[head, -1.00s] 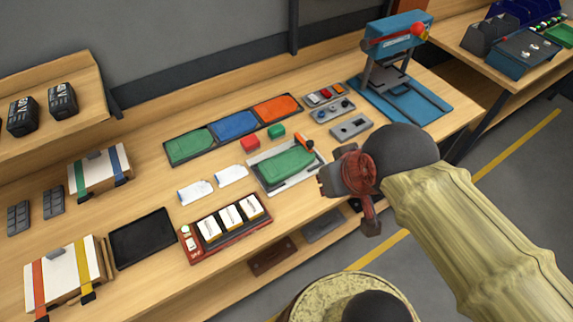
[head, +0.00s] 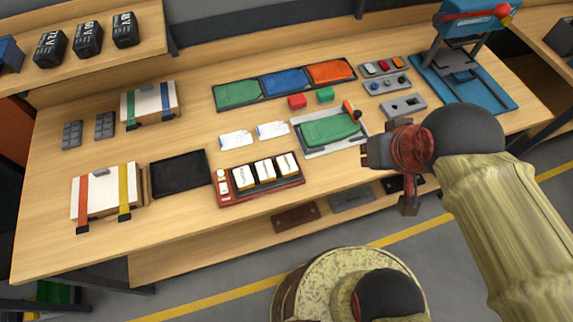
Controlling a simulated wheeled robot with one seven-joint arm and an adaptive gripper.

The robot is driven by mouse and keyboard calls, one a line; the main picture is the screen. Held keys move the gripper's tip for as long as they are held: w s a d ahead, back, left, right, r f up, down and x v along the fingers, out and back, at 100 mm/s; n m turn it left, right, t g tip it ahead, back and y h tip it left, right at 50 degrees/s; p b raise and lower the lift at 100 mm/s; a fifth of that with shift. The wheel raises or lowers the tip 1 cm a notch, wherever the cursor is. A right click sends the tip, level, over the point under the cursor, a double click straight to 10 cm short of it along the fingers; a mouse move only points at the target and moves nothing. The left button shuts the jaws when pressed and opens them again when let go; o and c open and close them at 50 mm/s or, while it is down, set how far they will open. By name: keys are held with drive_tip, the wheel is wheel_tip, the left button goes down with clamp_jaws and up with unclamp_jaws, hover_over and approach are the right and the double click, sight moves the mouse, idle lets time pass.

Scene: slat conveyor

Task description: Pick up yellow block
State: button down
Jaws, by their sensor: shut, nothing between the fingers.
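No plain yellow block shows. A red tray (head: 288,187) near the front of the bench holds several upright blocks with white faces and yellowish edges, one of them the left block (head: 243,177).
A black tray (head: 179,171) and two strapped boxes (head: 97,190) stand left. Green, blue and orange panels (head: 284,83) lie at the back. A blue press (head: 466,92) stands right. A shelf with dark battery packs (head: 88,38) is back left.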

sight(289, 163)
drive_tip(key=c, duration=2.6)
unclamp_jaws()
